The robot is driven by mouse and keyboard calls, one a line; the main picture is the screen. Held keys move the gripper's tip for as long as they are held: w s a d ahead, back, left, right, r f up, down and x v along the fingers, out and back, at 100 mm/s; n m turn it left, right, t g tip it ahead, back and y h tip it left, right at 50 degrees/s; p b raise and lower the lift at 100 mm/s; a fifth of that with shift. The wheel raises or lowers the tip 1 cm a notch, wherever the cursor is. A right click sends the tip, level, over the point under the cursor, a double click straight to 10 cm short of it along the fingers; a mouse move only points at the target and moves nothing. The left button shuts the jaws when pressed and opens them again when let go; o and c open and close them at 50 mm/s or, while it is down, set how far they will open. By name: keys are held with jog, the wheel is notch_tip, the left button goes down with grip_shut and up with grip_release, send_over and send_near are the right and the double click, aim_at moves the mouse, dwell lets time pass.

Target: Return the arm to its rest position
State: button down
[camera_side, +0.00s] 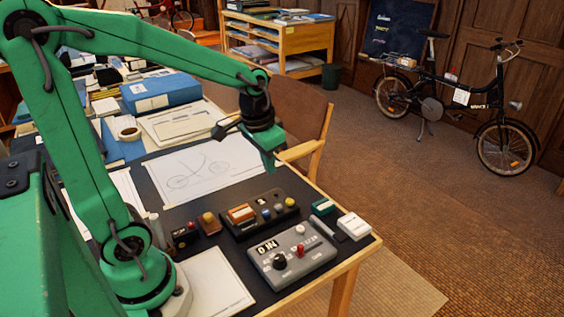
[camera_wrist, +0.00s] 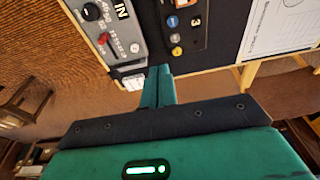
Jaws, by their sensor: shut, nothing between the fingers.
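My green arm reaches from the left across the desk in the side view. My gripper (camera_side: 269,163) hangs above the far edge of the desk, beyond the control boxes, fingers pointing down. It is shut and empty. In the wrist view the closed green fingers of my gripper (camera_wrist: 157,84) point toward the desk edge, close to the white block in the picture. They appear apart from everything on the desk.
A grey control box (camera_side: 292,255) and a black button box (camera_side: 259,212) stand on the desk (camera_side: 363,250). A bicycle drawing (camera_side: 198,168), tape roll (camera_side: 126,128) and blue box (camera_side: 161,93) lie behind. A chair (camera_side: 298,112) stands close behind my gripper.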

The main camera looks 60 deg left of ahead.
jog(key=s+d+r+t, duration=0.3)
jog(key=s+r, duration=0.3)
jog(key=s, duration=0.4)
jog(key=shift+s+d, duration=0.15)
jog(key=shift+d, duration=0.45)
dwell(0.6)
